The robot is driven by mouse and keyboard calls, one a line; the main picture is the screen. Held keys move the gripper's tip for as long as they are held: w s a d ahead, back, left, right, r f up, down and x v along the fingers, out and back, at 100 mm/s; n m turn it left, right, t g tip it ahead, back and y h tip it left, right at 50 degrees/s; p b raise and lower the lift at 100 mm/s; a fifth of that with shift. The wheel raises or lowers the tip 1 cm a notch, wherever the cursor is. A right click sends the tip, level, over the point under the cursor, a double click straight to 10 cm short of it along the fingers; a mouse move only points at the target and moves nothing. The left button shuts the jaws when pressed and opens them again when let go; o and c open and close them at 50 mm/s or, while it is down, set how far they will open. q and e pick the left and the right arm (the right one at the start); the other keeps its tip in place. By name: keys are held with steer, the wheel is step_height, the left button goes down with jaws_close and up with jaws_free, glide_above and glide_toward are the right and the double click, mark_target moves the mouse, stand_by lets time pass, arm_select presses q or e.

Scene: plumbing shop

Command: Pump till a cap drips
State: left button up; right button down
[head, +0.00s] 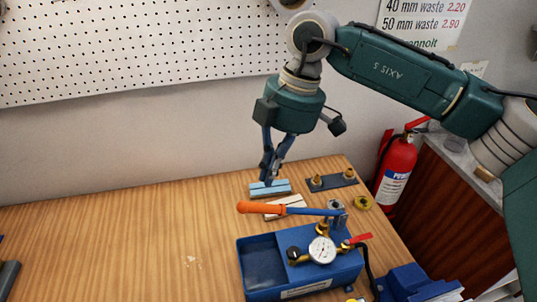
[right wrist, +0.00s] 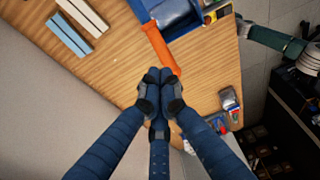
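A blue test pump (head: 258,264) with an open tray stands at the table's front. It has a white dial gauge (head: 322,249), brass fittings and a red valve handle (head: 361,238). Its blue lever with an orange grip (head: 262,208) lies nearly level, pointing left; the grip also shows in the right wrist view (right wrist: 158,45). Brass caps (head: 348,175) stand on a dark strip behind the pump. I see no drip, and the needle is too small to read. My right gripper (head: 268,180) is above and behind the grip, its fingertips together and apparently empty. My left gripper is out of view.
Light blue (head: 270,188) and cream (head: 286,206) bars lie behind the lever. A yellow ring (head: 363,202) lies right of them. A blue vise-like object (head: 412,284) is at the front right. The table's left half is largely clear. A red fire extinguisher (head: 397,168) stands beyond the right edge.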

steer(key=shift+s+a+f+b, duration=0.25)
steer(key=shift+s+f+b, duration=0.25)
steer(key=shift+s+f, duration=0.25)
steer(key=shift+b+x, duration=0.35)
steer(key=shift+x, duration=0.45)
steer(key=shift+w+f, duration=0.25)
steer(key=shift+f, duration=0.05)
steer(key=shift+a, duration=0.1)
steer(key=shift+f, duration=0.1)
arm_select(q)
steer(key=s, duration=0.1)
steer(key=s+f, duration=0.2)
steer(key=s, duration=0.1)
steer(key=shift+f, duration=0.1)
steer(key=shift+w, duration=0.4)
